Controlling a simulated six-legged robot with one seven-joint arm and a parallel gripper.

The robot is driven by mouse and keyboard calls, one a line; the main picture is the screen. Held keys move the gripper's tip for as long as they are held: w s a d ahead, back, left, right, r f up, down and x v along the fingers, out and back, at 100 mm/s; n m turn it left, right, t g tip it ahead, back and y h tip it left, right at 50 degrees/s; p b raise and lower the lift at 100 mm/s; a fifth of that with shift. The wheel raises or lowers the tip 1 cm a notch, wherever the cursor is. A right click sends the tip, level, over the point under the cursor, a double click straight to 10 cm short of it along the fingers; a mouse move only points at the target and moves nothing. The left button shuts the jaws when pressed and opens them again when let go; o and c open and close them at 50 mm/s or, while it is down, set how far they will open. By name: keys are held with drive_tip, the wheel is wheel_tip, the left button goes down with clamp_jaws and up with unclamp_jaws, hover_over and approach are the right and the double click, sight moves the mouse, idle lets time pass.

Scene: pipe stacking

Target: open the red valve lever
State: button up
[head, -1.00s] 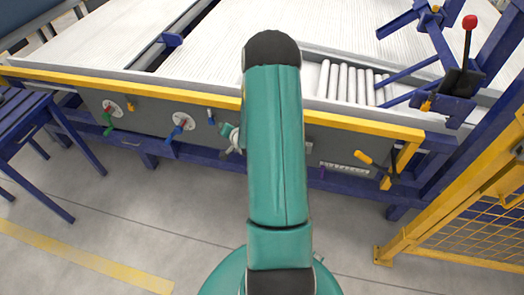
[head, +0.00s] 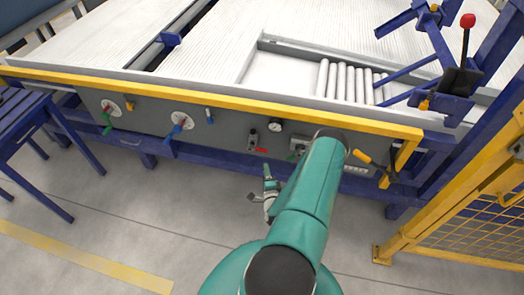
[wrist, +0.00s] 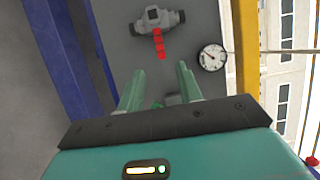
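The red valve lever (head: 261,150) is on the grey front panel of the bench, beside its dark valve body (head: 252,138). In the wrist view the red lever (wrist: 158,43) stands out crosswise from the grey valve body (wrist: 157,20), ahead of my fingers. My gripper (wrist: 160,88) is open, with its two pale green fingers apart and no object visibly held between them. The lever lies beyond the fingertips and is not between them. In the head view my gripper (head: 267,172) shows small, below the lever and in front of the panel.
A round gauge (head: 275,127) is right of the valve. A green-handled valve (head: 107,124) and a blue-handled valve (head: 178,127) are farther left. A yellow rail (head: 200,98) runs above the panel.

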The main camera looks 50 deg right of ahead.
sight(262, 151)
drive_tip(key=x, duration=1.2)
drive_tip(key=shift+w, duration=0.1)
clamp_jaws()
